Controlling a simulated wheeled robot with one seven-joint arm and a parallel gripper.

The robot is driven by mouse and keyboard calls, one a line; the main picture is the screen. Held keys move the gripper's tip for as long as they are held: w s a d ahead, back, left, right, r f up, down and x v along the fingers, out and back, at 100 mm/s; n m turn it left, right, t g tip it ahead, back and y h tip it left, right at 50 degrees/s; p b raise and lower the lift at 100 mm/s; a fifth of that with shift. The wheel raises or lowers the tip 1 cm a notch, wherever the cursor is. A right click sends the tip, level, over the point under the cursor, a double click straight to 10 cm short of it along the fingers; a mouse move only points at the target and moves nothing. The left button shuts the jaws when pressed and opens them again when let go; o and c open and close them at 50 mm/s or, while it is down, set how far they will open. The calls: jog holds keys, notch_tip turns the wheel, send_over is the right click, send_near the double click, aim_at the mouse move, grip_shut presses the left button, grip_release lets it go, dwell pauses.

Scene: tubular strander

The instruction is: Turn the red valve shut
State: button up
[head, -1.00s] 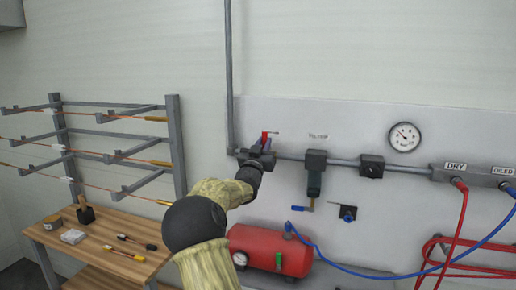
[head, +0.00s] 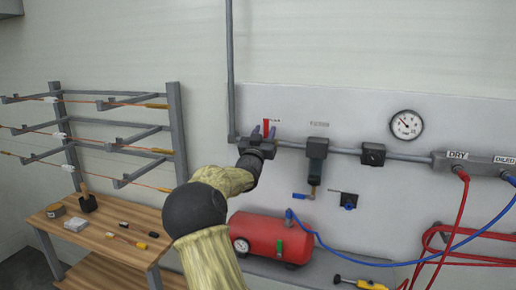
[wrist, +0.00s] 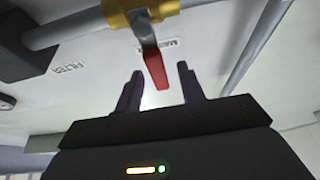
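The red valve handle (head: 267,125) stands upright on the grey wall panel, at the left end of the pipe. In the wrist view the red handle (wrist: 155,70) hangs from a metal stem below a yellow valve body (wrist: 140,12). My gripper (head: 264,131) is at the valve, its fingers pointing up along the handle. In the wrist view my gripper (wrist: 158,73) is open, with the handle's end between the two dark fingers and a visible gap on each side. In the head view my gripper hides the valve body.
A grey pipe runs right past a filter (head: 317,148) and a regulator (head: 373,154) to the hose manifold (head: 480,166). A red air tank (head: 270,238) stands below. A wooden bench (head: 75,239) with tools is at left. Wall above the valve is clear.

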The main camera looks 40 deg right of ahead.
jog(key=b+v, duration=0.5)
jog(key=v, duration=1.2)
jog(key=shift+f, duration=0.15)
jog(key=a+f+n+g+y+p, duration=0.1)
jog(key=a+f+n+y+p, duration=0.4)
jog(key=a+f+y, duration=1)
jog(key=s+a+f+n+g+y+p, duration=0.1)
jog(key=s+a+f+n+g+y, duration=0.1)
jog(key=s+a, duration=0.5)
jog(key=s+a+f+n+g+y+p, duration=0.1)
jog(key=s+a+f+n+g, duration=0.3)
jog(key=s, duration=0.8)
jog(key=a+f+g, duration=0.1)
jog(key=a+g, duration=0.1)
jog(key=a, duration=0.1)
jog(key=shift+s+f+g+y, duration=0.3)
jog(key=shift+s+f+y, duration=0.05)
jog(key=shift+f+y, duration=0.05)
